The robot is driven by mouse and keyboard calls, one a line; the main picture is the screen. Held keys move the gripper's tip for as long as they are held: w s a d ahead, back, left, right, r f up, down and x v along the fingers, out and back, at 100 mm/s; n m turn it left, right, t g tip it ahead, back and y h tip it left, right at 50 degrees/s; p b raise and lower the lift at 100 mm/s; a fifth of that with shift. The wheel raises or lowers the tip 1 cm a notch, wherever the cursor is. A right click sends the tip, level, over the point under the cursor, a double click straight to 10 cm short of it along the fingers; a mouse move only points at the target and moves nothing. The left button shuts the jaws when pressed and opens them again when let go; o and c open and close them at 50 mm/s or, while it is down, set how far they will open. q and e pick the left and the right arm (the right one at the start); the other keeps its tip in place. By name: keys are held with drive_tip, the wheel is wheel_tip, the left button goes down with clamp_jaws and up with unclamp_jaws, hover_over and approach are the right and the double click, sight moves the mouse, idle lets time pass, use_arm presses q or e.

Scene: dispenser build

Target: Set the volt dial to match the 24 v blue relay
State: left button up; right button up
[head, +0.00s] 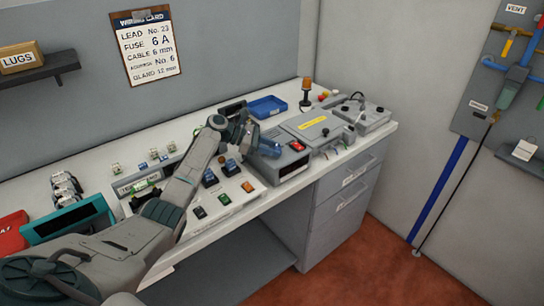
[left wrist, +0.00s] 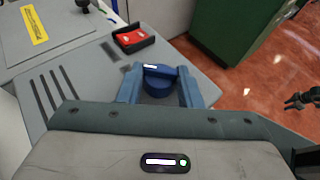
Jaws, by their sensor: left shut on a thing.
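My left gripper (head: 270,148) reaches over the grey power unit (head: 289,166) on the bench. In the left wrist view its two blue fingers are shut on a round blue dial (left wrist: 158,82) on the unit's sloping grey top. A light mark shows at the dial's far edge; I cannot read its setting. A red rocker switch (head: 297,146) sits beside the dial. Two blue relays (head: 209,179) (head: 230,168) stand on the bench left of the unit, their voltage labels too small to read. My right gripper is not identifiable.
A grey box with a yellow label (head: 314,124) stands behind the unit. A blue tray (head: 267,106) lies at the back. Several small coloured parts sit left of the unit. A wiring card (head: 147,45) hangs on the wall. A dark claw-like shape (left wrist: 303,101) shows at the right.

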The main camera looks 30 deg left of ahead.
use_arm(q)
drive_tip(key=shift+w+f+m+g+h+b, duration=0.15)
drive_tip(key=shift+m+g+h+b, duration=0.25)
drive_tip(key=shift+m+g+b, duration=0.95)
drive_tip(key=o, duration=1)
drive_tip(key=shift+c, duration=0.2)
drive_tip(key=b+v, duration=0.3)
drive_tip(key=v, duration=0.8)
